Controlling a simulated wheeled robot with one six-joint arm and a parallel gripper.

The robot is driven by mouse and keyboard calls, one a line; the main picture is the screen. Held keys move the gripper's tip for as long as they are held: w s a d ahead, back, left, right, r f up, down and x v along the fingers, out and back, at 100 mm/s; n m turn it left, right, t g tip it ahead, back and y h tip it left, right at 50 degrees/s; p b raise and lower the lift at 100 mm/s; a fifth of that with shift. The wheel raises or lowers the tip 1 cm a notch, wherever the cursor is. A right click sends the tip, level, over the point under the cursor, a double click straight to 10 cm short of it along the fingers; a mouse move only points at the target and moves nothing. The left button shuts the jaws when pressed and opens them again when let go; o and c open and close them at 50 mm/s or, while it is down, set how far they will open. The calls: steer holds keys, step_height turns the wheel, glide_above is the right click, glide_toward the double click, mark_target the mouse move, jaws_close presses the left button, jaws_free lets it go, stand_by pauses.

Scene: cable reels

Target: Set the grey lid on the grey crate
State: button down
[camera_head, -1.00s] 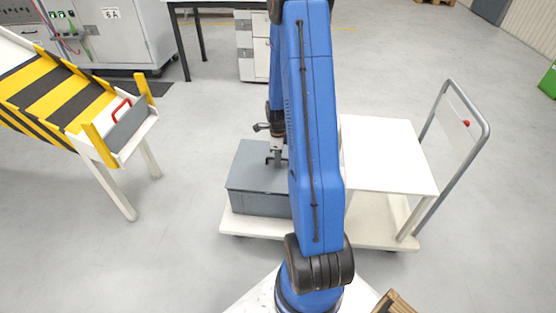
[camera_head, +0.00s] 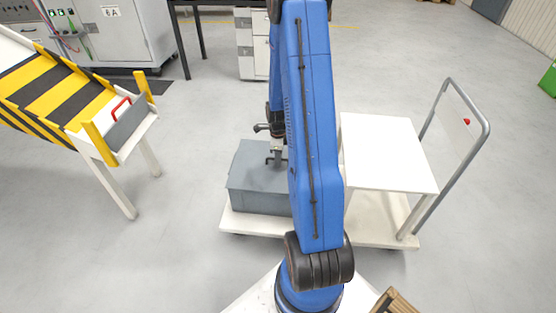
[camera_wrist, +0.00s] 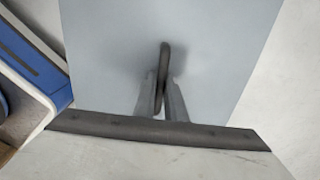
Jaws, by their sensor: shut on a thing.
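The grey lid (camera_head: 256,167) lies level over the grey crate (camera_head: 257,202), lined up with its walls. I cannot tell whether it rests fully on the rim. My gripper (camera_head: 277,161) points down over the lid's middle, partly hidden by my blue arm. In the wrist view my gripper (camera_wrist: 160,98) is shut on the dark upright handle of the lid (camera_wrist: 105,50), with a finger on either side. My arm hides the right part of the crate and lid.
The crate stands on the low white deck of a trolley (camera_head: 378,228). A raised white platform (camera_head: 385,150) and a grey push handle (camera_head: 484,128) stand to its right. A yellow-and-black striped chute (camera_head: 60,85) is at the left. Open floor lies between chute and trolley.

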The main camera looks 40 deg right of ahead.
steer(key=c, duration=1.7)
jaws_free()
steer(key=shift+c, duration=0.2)
step_height(320, 180, up, 17)
steer(key=shift+r, duration=0.2)
